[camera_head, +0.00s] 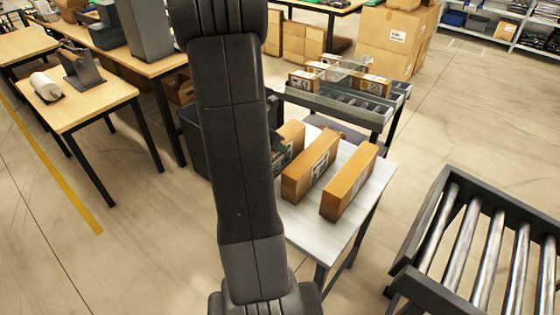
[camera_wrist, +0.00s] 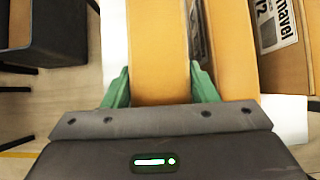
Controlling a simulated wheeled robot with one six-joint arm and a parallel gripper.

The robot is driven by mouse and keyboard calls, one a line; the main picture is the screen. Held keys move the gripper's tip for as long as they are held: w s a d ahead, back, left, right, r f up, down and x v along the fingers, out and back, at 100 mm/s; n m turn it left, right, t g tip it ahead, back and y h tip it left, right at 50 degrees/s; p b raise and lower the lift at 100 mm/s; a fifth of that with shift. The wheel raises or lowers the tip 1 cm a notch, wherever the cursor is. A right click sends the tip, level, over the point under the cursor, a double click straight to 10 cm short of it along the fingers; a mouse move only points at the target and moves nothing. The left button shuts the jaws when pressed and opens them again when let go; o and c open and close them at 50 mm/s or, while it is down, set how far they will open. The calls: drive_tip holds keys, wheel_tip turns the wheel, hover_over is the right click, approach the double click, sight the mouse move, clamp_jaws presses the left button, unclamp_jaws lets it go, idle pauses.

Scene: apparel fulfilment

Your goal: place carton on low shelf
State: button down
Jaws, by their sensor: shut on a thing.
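In the wrist view, an orange-brown carton (camera_wrist: 158,40) stands between the two green fingers of my gripper (camera_wrist: 158,78), which is shut on it. In the head view, this looks like the leftmost carton (camera_head: 292,133) on a light grey table (camera_head: 312,232), partly hidden by my arm. I cannot tell whether it touches the tabletop. Two similar cartons, a middle one (camera_head: 311,165) and a right one (camera_head: 349,182), lie beside it in a row. They also show right of my gripper in the wrist view. I cannot tell which shelf is the low shelf.
A roller conveyor (camera_head: 480,245) stands at the right. A dark bin (camera_wrist: 45,38) is left of the held carton. Wooden workbenches (camera_head: 75,108) stand at left; shelving (camera_head: 512,32) stands far right. Open floor lies between.

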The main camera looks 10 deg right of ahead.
drive_tip(key=shift+f+b, duration=0.75)
drive_tip(key=shift+f, duration=1.4)
drive_tip(key=shift+f, duration=0.15)
drive_tip(key=c, duration=0.6)
unclamp_jaws()
